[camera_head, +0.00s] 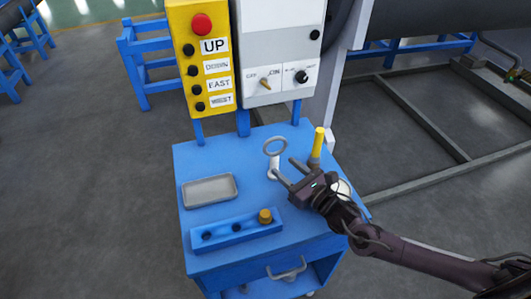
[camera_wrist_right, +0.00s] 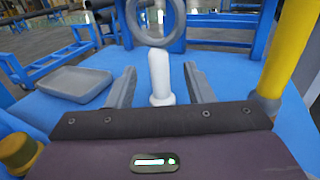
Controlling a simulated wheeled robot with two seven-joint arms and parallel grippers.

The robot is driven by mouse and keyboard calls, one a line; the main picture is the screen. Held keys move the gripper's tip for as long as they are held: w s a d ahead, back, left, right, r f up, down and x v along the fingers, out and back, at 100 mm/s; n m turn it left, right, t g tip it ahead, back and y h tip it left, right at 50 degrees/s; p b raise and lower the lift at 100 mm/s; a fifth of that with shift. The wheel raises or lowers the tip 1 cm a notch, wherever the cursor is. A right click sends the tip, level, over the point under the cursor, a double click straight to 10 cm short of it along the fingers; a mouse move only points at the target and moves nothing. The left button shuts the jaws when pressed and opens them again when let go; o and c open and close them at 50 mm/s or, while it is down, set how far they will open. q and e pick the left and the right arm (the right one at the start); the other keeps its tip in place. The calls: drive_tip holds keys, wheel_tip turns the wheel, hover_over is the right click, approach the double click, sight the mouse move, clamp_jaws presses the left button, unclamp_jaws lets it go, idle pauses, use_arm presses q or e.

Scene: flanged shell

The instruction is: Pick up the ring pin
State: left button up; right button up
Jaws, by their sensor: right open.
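The ring pin (camera_head: 275,146) stands upright on the blue cart top, with a grey ring above a pale shaft. In the right wrist view, its white shaft (camera_wrist_right: 161,78) shows between the two fingers, and its ring is partly cut off by the top edge. My right gripper (camera_head: 285,168) is open at the pin, with its fingers on either side of the shaft. In the right wrist view, the fingers of my right gripper (camera_wrist_right: 160,82) show gaps to the shaft on both sides. My left gripper is not in view.
A yellow post (camera_head: 317,146) stands close to the right gripper. A grey tray (camera_head: 210,190) lies at left on the cart (camera_head: 188,160). A blue block (camera_head: 236,231) with dark holes and an orange-yellow peg (camera_head: 265,215) is in front. A yellow control box (camera_head: 201,60) rises behind.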

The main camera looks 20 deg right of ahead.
sight(271, 154)
drive_tip(key=shift+w+a+r, duration=0.1)
drive_tip(key=shift+w, duration=0.25)
drive_tip(key=x, duration=0.2)
drive_tip(key=p+x, duration=0.1)
drive_tip(key=x, duration=0.1)
drive_tip(key=p+x, duration=0.1)
drive_tip(key=x, duration=0.1)
drive_tip(key=shift+a+r, duration=0.15)
drive_tip(key=shift+r, duration=0.15)
drive_tip(key=shift+w+a+f, duration=0.15)
drive_tip(key=shift+w+a, duration=0.05)
drive_tip(key=shift+w, duration=0.2)
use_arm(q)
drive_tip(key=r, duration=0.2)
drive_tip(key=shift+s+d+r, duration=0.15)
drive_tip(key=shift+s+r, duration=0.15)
use_arm(e)
clamp_jaws()
